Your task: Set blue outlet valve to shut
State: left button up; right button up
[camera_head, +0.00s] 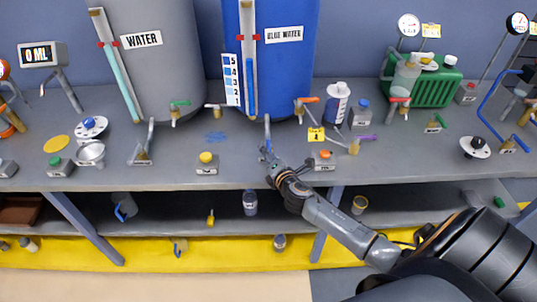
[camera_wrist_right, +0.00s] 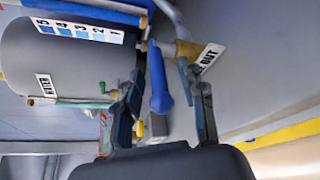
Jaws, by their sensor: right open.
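In the right wrist view the blue lever (camera_wrist_right: 158,85) runs between the two fingers of my right gripper (camera_wrist_right: 162,72). A gap shows between the lever and the right-hand finger; whether the other finger touches it I cannot tell. The brass valve body (camera_wrist_right: 187,50) shows beyond the fingertips, with a partly covered label ending in "OUT" (camera_wrist_right: 209,58). In the head view the open right gripper (camera_head: 267,156) is at the lever's lower end. My left gripper is not in view.
A box with a yellow button (camera_head: 207,160) stands left of my right gripper, and one with an orange button (camera_head: 324,160) right of it. The grey water tank (camera_head: 160,75) has a green-handled valve (camera_head: 180,104). Bare bench top (camera_head: 245,172) lies in front.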

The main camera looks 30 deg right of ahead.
grip_shut()
